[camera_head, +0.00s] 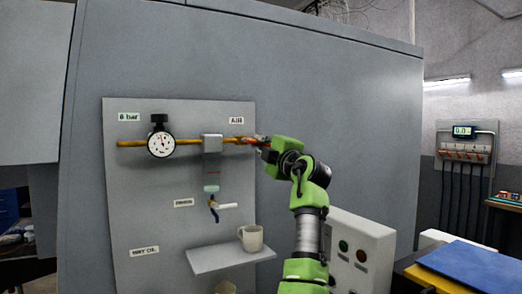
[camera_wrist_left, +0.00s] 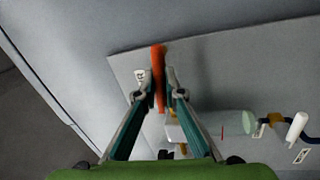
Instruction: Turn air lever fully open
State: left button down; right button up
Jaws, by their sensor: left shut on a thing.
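The air lever is an orange-red handle (camera_wrist_left: 158,72) at the right end of the yellow pipe (camera_head: 185,141), below the AIR label (camera_head: 237,120). In the head view only a bit of it (camera_head: 249,140) shows beside my gripper. My left gripper (camera_head: 260,142) is at the lever, in front of the panel's right edge. In the wrist view its two fingers (camera_wrist_left: 159,88) are on either side of the lever, shut on it. In the head view the lever runs roughly along the pipe, but its exact angle is hard to tell. My right gripper is not in view.
A round gauge (camera_head: 161,144) sits on the pipe at the left. A filter unit with a white drain handle (camera_head: 228,206) hangs below the pipe. A white mug (camera_head: 251,238) stands on the small shelf (camera_head: 222,259). A button box (camera_head: 361,250) is right of my arm.

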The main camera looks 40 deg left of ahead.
pick_arm(q)
jog(key=shift+r+n, duration=0.7)
jog(key=shift+n, duration=0.5)
jog(key=shift+g+y, duration=0.3)
jog(key=shift+r, duration=0.1)
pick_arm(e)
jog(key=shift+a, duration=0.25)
pick_arm(q)
jog(key=c, duration=2.2)
grip_release()
jog(key=shift+o, duration=0.3)
jog(key=shift+w+a+f, duration=0.15)
jog(key=shift+a+f, duration=0.05)
jog(key=shift+f, duration=0.15)
jog(key=shift+d, duration=0.3)
jog(key=v, duration=1.1)
jog(key=shift+s+d, duration=0.15)
jog(key=shift+s, duration=0.1)
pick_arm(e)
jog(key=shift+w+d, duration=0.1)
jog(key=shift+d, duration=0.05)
pick_arm(q)
jog(key=shift+f, duration=0.1)
